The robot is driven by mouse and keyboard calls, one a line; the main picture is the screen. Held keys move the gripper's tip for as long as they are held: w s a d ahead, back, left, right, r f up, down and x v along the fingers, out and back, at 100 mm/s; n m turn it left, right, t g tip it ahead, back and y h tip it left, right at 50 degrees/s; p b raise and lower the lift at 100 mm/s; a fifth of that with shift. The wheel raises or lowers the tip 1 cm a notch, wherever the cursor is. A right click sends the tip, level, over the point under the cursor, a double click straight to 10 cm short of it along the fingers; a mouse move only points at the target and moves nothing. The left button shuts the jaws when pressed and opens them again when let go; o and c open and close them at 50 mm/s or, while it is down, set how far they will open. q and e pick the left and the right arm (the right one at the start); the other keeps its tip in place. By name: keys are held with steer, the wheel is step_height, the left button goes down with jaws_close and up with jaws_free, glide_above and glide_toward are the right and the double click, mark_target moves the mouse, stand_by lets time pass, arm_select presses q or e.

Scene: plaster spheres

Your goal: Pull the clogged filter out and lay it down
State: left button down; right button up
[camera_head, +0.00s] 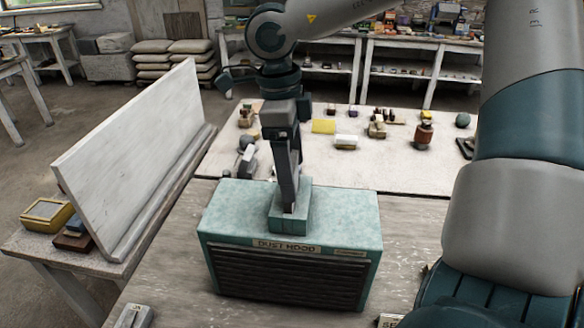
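The dust hood (345,212) is a speckled teal box with dark slats on its front and a "DUST HOOD" label. It stands on the near table. A small raised teal block (274,221) sits on its top. My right gripper (287,208) points straight down with its fingertips at this block. The fingers look close together, but I cannot tell whether they are shut on anything. No filter can be made out apart from the hood and block. My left gripper is not in view.
A tall white board (135,155) stands on the left. Behind the hood, a pale tabletop (375,172) holds several small items, including a yellow block (323,126) and a brown jar (424,136). My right arm covers the right side. Bare tabletop shows left of the hood.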

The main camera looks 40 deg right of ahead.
steer(key=shift+r+p, duration=1.05)
steer(key=shift+r, duration=1.8)
